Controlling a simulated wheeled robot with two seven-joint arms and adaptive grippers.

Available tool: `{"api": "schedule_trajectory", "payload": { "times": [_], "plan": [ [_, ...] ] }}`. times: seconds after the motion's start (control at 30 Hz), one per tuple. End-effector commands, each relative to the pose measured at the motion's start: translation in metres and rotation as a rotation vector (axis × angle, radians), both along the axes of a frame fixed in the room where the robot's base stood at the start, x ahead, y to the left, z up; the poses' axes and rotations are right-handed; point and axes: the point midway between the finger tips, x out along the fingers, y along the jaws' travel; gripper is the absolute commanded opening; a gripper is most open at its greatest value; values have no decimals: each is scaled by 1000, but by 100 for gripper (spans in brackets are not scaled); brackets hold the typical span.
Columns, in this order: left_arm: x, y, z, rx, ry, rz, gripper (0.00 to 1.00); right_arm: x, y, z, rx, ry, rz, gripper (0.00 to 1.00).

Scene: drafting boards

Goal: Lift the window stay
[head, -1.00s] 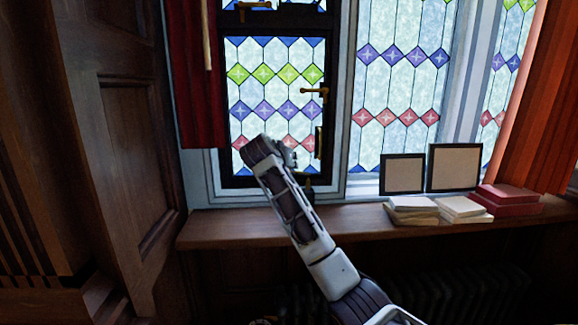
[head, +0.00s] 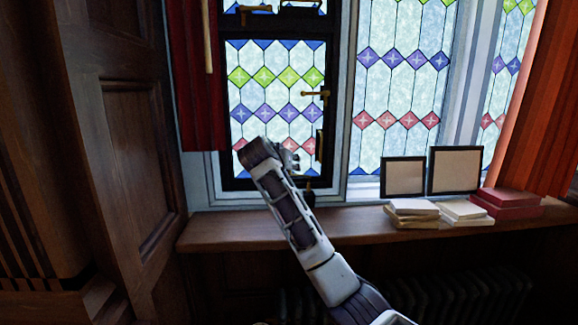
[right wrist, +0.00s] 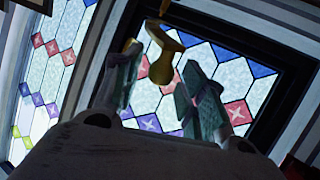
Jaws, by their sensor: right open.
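A slim upright brass bar (head: 319,144), which looks like the window stay, is on the right side of the dark casement frame in the head view. My right gripper (head: 292,160) is just left of its lower part, in front of the stained glass. In the right wrist view, the fingers of my right gripper (right wrist: 160,98) are spread apart with nothing gripped. A brass piece with a rounded end (right wrist: 162,68) shows beyond and between the fingertips; I cannot tell if it is the stay. My left gripper is not in view.
A brass handle (head: 315,94) sits above the bar on the same frame. Two picture frames (head: 403,176) and stacked books (head: 414,213) stand on the right of the wooden sill (head: 235,232). A red curtain (head: 195,90) hangs at left. The sill's left part is clear.

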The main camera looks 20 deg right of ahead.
Motion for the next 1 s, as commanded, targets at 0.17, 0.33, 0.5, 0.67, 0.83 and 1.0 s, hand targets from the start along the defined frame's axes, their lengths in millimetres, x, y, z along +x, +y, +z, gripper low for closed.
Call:
{"api": "schedule_trajectory", "payload": {
  "times": [0.17,0.33,0.5,0.67,0.83,1.0],
  "plan": [
    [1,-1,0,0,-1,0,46,-16,14,8,1,-2,3,42],
    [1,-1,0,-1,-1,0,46,-34,28,18,1,-2,3,42],
    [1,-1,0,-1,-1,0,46,-53,42,28,1,-2,2,42],
    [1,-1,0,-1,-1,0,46,-67,53,35,1,-2,2,42],
    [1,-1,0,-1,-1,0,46,-76,60,39,0,0,2,42],
    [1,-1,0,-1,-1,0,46,-78,62,40,0,0,1,42]
  ]
}}
